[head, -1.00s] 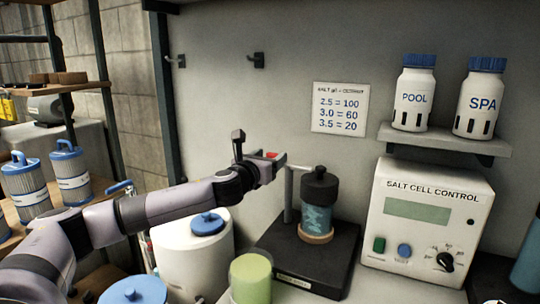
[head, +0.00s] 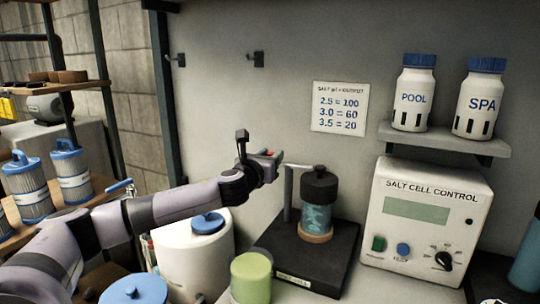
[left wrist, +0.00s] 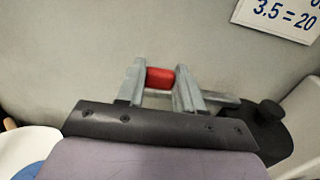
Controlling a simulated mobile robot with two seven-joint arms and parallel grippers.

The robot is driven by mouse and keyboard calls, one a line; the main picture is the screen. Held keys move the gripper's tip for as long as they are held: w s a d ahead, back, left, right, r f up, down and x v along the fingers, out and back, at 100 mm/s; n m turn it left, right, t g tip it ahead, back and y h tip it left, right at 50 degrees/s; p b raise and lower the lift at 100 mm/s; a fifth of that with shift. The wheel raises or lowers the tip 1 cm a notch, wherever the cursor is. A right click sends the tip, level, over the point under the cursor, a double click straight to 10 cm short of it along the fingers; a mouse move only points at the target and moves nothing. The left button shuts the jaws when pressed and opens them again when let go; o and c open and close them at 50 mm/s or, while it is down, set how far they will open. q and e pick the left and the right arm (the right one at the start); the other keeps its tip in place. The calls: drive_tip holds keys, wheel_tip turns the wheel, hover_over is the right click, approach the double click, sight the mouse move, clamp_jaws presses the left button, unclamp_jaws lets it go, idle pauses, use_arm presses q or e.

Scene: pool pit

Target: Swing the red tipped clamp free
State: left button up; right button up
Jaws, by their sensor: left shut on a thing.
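My left gripper (head: 272,160) is shut on the red tip (head: 268,153) of the clamp, in front of the grey wall. In the left wrist view the red tip (left wrist: 160,77) sits between the two grey fingers. The clamp's grey bar (head: 298,166) runs right from the gripper, at the top of an upright post (head: 288,193) on a black stand (head: 332,262). The bar's end is close to the black cap (head: 320,180) of a clear cell with blue inside (head: 316,217); I cannot tell whether it touches. My right gripper is out of view.
A salt cell control box (head: 427,225) stands right of the stand. A green cup (head: 250,278) is at its front left, and a white tub (head: 190,245) stands under my left forearm. Bottles (head: 413,95) sit on a wall shelf (head: 445,140).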

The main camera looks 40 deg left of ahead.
use_arm(q)
drive_tip(key=y, duration=0.1)
drive_tip(key=n+p, duration=0.1)
drive_tip(key=n+g+y+p, duration=0.1)
drive_tip(key=shift+s+d+r+y, duration=0.2)
drive_tip(key=shift+s+d+y, duration=0.1)
drive_tip(key=shift+d, duration=0.1)
drive_tip(key=shift+s+d+f+n+g+y+p, duration=0.1)
drive_tip(key=shift+s+d+n+g+y+p, duration=0.35)
drive_tip(key=shift+n+g+y, duration=1.3)
drive_tip(key=shift+w+d+f+n+g+y+p, duration=0.1)
drive_tip(key=shift+d+n+g+y, duration=0.85)
drive_tip(key=shift+g, duration=1.15)
drive_tip(key=shift+s+d+n+g+y+p, duration=0.25)
drive_tip(key=shift+d+n+g+y, duration=0.1)
drive_tip(key=shift+n+g+y, duration=1.45)
drive_tip(key=o, duration=1)
drive_tip(key=shift+o, duration=0.2)
drive_tip(key=b+v, duration=0.1)
drive_tip(key=v, duration=0.6)
